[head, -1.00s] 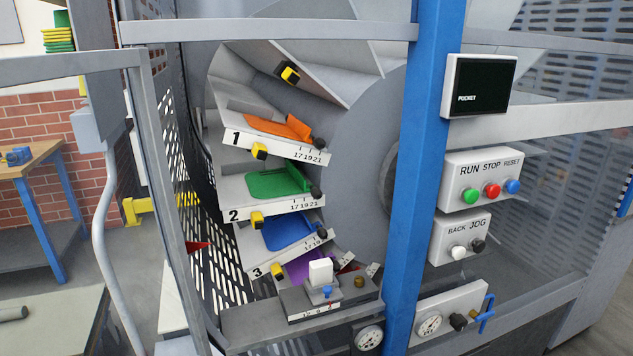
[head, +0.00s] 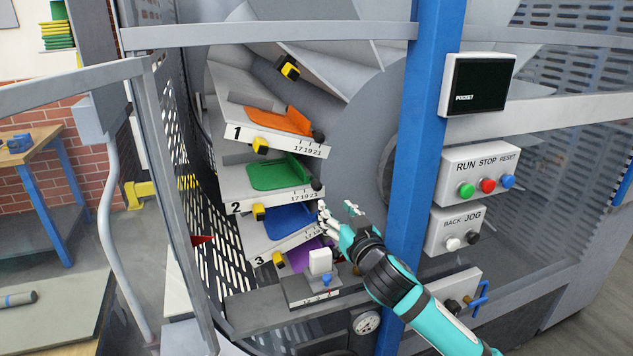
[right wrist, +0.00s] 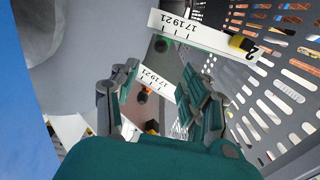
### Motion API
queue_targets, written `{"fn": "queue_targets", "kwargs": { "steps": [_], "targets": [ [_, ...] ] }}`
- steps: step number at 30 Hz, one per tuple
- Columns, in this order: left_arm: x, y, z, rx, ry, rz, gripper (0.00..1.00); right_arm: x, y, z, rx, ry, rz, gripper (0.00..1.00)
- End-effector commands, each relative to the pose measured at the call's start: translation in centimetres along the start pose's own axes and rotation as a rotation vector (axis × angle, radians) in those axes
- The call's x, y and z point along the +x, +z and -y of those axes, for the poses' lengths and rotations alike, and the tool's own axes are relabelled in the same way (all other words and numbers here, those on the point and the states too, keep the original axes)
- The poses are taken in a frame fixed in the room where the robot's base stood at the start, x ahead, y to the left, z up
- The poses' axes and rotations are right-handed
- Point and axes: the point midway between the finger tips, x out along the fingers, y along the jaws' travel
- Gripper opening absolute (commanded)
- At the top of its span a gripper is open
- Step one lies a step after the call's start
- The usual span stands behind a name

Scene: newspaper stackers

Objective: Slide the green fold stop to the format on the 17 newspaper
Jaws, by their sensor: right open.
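The green fold stop (head: 272,175) is a flat green plate with a raised right edge, lying in pocket 2 (head: 235,193). The pocket's front rail carries the marks 17, 19 and 21 (head: 303,196), with a dark knob (head: 317,185) at its right end. I cannot read which mark the stop sits at. My right gripper (head: 338,208) is open and empty, in front of the pockets, just below and right of that knob. In the right wrist view the rail of pocket 2 (right wrist: 205,38) appears upside down beyond the open fingers (right wrist: 163,82). No newspaper can be made out.
Pocket 1 with an orange stop (head: 278,120) is above; pocket 3 with a blue stop (head: 285,221) is below. A blue post (head: 412,150) stands right of the pockets. A perforated guard (head: 192,215) is on the left. A small scale block (head: 312,290) sits below.

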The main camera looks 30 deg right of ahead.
Motion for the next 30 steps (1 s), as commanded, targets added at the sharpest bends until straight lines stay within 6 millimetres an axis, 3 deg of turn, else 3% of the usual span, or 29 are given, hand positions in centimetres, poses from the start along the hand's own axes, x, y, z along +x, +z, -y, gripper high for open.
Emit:
{"fn": "queue_targets", "kwargs": {
  "steps": [6, 15, 21, 30],
  "targets": [
    [-1.7, -0.1, 0.1, 0.000, -0.001, 0.001, 0.40, 5.0, -0.5, -0.1, -0.001, 0.002, 0.000, 0.46],
    [-3.1, -0.1, 0.5, -0.001, -0.005, 0.002, 0.40, 10.7, -0.2, 0.0, 0.000, 0.001, 0.002, 0.46],
    [-3.5, -0.2, 0.5, -0.001, -0.005, 0.002, 0.40, 12.7, 0.0, 0.0, 0.000, 0.001, 0.002, 0.46],
    [-3.5, -0.2, 0.5, -0.002, -0.005, 0.002, 0.40, 13.2, 0.1, 0.0, 0.000, 0.000, 0.003, 0.46]
  ]
}}
